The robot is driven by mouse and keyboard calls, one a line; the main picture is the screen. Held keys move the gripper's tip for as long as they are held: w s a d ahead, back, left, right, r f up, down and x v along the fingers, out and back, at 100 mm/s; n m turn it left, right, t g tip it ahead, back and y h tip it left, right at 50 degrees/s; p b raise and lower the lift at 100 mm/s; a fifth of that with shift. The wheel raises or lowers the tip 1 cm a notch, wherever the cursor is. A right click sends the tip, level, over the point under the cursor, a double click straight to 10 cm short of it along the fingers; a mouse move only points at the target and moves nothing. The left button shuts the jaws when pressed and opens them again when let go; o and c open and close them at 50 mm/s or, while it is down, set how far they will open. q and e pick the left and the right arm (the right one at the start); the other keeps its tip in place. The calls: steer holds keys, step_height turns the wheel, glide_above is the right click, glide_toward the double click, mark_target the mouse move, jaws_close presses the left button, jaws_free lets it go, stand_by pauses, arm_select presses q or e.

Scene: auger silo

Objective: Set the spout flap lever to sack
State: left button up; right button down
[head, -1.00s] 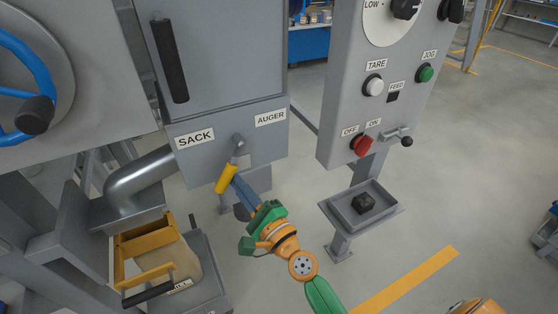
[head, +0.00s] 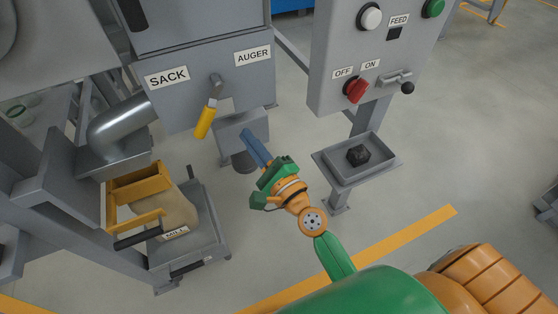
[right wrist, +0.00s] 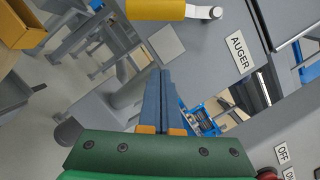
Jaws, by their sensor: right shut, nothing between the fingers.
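The spout flap lever has a yellow handle (head: 205,122) on a grey pivot, mounted on a grey panel between the SACK label (head: 167,77) and the AUGER label (head: 253,55). Its handle hangs down and tilts a little left, to the SACK side. My right gripper (head: 247,134) is shut and empty, below and right of the handle and apart from it. In the right wrist view the yellow handle (right wrist: 155,9) lies at the top edge, beyond the shut blue fingers (right wrist: 162,75). My left gripper is out of view.
A grey spout pipe (head: 122,127) and a sack (head: 178,212) in a yellow clamp stand at left. A control box with a red switch (head: 356,90) and a tray (head: 334,163) holding a dark lump stand at right. Open floor lies in front.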

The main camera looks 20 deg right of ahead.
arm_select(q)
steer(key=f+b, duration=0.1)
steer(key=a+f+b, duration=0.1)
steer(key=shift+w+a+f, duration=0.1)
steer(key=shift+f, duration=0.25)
arm_select(e)
steer(key=s, duration=0.7)
steer(key=shift+f, duration=0.35)
steer(key=shift+d, duration=0.15)
